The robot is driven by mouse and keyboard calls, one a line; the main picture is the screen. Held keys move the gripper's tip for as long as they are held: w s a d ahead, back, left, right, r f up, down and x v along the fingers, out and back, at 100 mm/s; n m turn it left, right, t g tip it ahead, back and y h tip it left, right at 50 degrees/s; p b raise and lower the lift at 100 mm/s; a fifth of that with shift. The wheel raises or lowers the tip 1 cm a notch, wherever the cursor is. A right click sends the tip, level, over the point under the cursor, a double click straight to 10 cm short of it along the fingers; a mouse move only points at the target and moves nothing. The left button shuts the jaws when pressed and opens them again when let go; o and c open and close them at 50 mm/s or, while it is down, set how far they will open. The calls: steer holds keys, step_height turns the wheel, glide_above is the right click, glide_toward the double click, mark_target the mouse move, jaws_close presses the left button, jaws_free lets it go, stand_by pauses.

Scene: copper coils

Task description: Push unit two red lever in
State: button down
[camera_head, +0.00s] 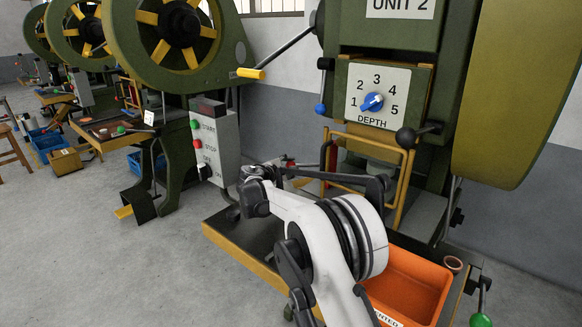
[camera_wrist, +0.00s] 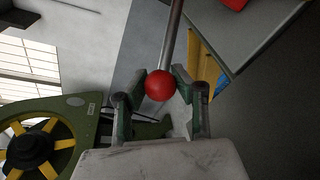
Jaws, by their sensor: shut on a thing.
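The red ball knob (camera_wrist: 160,85) of a lever sits between the fingers of my gripper (camera_wrist: 164,80) in the wrist view. The fingers are closed around its sides. The lever's grey metal rod (camera_wrist: 172,38) runs up from the ball toward the machine. In the head view, the machine marked UNIT 2 (camera_head: 397,26) stands at the right, and my arm reaches across its front table. Small red spots show just beyond my arm's end there, but my wrist partly hides that area, and I cannot tell the lever's angle from this view.
An orange bin (camera_head: 405,285) sits at the table's front right. A dial with a blue knob (camera_head: 372,102), a yellow guard frame (camera_head: 405,185) and a black ball lever (camera_head: 406,137) are close to my arm. A START control box (camera_head: 214,147) stands left.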

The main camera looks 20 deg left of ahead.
steer(key=d, duration=0.1)
steer(key=s+d, duration=0.1)
steer(key=d, duration=0.3)
steer(key=shift+s+f, duration=0.1)
steer(key=shift+s, duration=0.25)
steer(key=shift+d, duration=0.1)
steer(key=c, duration=1.3)
jaws_free()
steer(key=shift+d, duration=0.1)
steer(key=shift+s, duration=0.1)
steer(key=shift+s+a+r, duration=0.2)
steer(key=shift+s, duration=0.1)
steer(key=v, duration=1.1)
steer(key=shift+s+d+r, duration=0.1)
